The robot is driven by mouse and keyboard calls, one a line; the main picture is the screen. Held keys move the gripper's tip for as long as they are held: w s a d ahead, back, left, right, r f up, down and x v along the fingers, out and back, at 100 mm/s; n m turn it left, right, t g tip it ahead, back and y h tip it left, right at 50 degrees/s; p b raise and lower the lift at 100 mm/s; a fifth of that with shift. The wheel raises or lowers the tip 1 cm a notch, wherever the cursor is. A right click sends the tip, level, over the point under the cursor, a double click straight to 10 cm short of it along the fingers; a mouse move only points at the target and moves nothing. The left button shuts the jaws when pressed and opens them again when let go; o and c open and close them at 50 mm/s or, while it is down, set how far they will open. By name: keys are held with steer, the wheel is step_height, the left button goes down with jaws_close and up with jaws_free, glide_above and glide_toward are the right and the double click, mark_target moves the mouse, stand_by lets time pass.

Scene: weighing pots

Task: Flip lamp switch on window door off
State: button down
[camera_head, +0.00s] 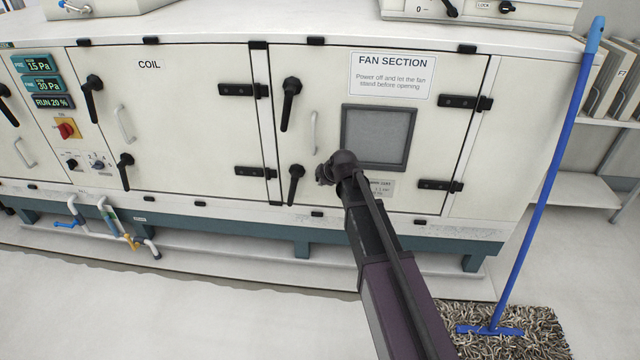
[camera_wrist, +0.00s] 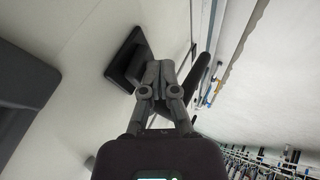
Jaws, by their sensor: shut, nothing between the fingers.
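The window door (camera_head: 455,130), marked FAN SECTION, is closed and has a dark-framed window (camera_head: 380,137). My gripper (camera_head: 323,175) is in front of its lower left part, just below and left of the window. In the wrist view my gripper (camera_wrist: 160,68) has its fingers together with nothing between them. A black fitting on a dark plate (camera_wrist: 124,58) is close by its fingertips; I cannot tell whether it is the lamp switch or part of a door handle. No lamp switch shows clearly in the head view; my gripper and arm may hide it.
Black lever handles stand at the door's left edge, one above (camera_head: 290,103) and one below (camera_head: 296,184), beside a pale grab handle (camera_head: 313,132). A small label plate (camera_head: 381,188) is under the window. A blue mop (camera_head: 545,180) leans at right.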

steer(key=shift+w+r, duration=0.1)
steer(key=shift+w, duration=0.1)
steer(key=shift+d+r+p, duration=0.25)
steer(key=shift+r+p, duration=0.5)
steer(key=shift+p, duration=0.1)
steer(key=shift+s, duration=0.15)
steer(key=s+a+p+v, duration=0.1)
steer(key=p+v, duration=0.8)
steer(key=v, duration=0.3)
steer(key=shift+s+f, duration=0.15)
steer(key=shift+s, duration=0.25)
steer(key=shift+f, duration=0.1)
stand_by(0.5)
steer(key=shift+s+f+g, duration=0.35)
steer(key=shift+f+g, duration=0.15)
steer(key=shift+f, duration=0.05)
